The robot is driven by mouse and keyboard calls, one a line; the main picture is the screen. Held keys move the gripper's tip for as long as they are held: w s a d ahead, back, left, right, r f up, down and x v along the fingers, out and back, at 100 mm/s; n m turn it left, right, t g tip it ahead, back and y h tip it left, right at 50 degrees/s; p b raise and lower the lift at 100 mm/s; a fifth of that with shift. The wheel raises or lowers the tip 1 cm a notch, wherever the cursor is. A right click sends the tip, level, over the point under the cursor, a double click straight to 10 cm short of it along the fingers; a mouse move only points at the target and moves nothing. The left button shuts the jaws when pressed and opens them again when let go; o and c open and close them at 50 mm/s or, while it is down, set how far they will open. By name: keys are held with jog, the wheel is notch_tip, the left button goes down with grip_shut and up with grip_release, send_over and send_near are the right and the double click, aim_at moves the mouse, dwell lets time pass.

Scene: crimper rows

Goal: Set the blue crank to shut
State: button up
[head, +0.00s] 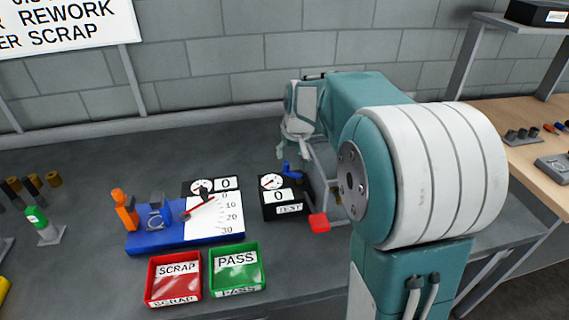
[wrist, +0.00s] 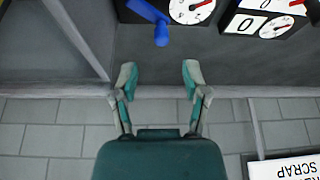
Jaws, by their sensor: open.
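The blue crank (head: 290,169) sits at the back of a black test box (head: 283,208) with a round dial, a 0 display and a TEST label. In the wrist view the crank (wrist: 158,26) hangs off the box's edge, its rounded end toward my fingers. My gripper (wrist: 158,76) is open and empty, its two fingertips apart and short of the crank, roughly in line with it. In the head view my gripper (head: 295,145) is behind and above the box, close to the crank but apparently not touching. Part of the crank's base is hard to make out.
A blue fixture (head: 180,238) with an orange handle, scale and dial stands left of the box. A red SCRAP bin (head: 174,281) and a green PASS bin (head: 237,270) are in front. A red pad (head: 319,223) on a metal frame is at right. The grey wall is close behind.

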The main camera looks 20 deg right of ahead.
aim_at(286, 163)
jog(key=x, duration=0.6)
jog(key=shift+a, duration=0.1)
jog(key=shift+w+a+f, duration=0.1)
jog(key=shift+w+f, duration=0.1)
jog(key=shift+f, duration=0.25)
grip_shut()
